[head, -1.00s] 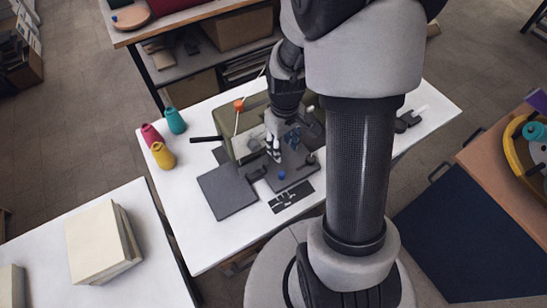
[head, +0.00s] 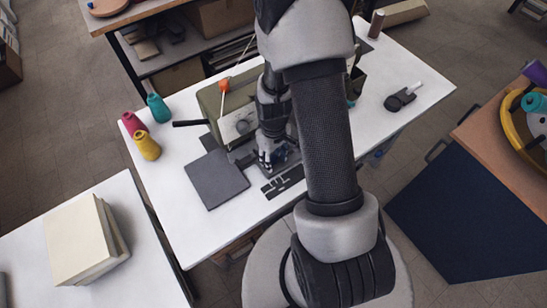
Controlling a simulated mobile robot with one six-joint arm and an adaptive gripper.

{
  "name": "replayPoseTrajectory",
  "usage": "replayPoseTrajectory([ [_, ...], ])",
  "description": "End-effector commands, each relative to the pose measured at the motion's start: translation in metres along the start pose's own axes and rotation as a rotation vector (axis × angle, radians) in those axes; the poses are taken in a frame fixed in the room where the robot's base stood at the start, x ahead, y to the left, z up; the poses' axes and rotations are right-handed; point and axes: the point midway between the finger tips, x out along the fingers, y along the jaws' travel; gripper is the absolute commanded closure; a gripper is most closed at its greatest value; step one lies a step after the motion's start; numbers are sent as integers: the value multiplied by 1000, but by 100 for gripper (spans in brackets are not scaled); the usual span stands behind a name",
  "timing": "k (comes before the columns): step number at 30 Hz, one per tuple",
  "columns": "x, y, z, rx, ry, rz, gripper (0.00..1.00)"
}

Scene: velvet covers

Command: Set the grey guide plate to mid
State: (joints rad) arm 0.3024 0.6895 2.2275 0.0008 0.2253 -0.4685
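An olive-green machine (head: 210,100) stands on the white table, with a dark grey bed (head: 240,153) in front of it. My gripper (head: 266,162) is low over the front right part of this bed, its fingers pointing down. It hides most of the small parts there, and a bit of blue shows beside it. I cannot make out which part is the grey guide plate, or whether the fingers touch or hold anything. A flat dark grey square (head: 217,179) lies left of the gripper. A black card with white marks (head: 284,182) lies just in front.
Magenta (head: 132,124), yellow (head: 147,146) and teal (head: 158,108) cones stand at the table's left. A black tool with a white end (head: 402,98) lies at the right. My arm hides part of the table. The front left of the table is clear.

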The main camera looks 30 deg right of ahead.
Motion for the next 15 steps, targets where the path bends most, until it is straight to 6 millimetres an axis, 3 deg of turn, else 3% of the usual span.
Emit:
replayPoseTrajectory([
  [7, 0, 0, 0, 0, 1, 0, 61],
  [15, 0, 0, 0, 0, 1, 0, 79],
])
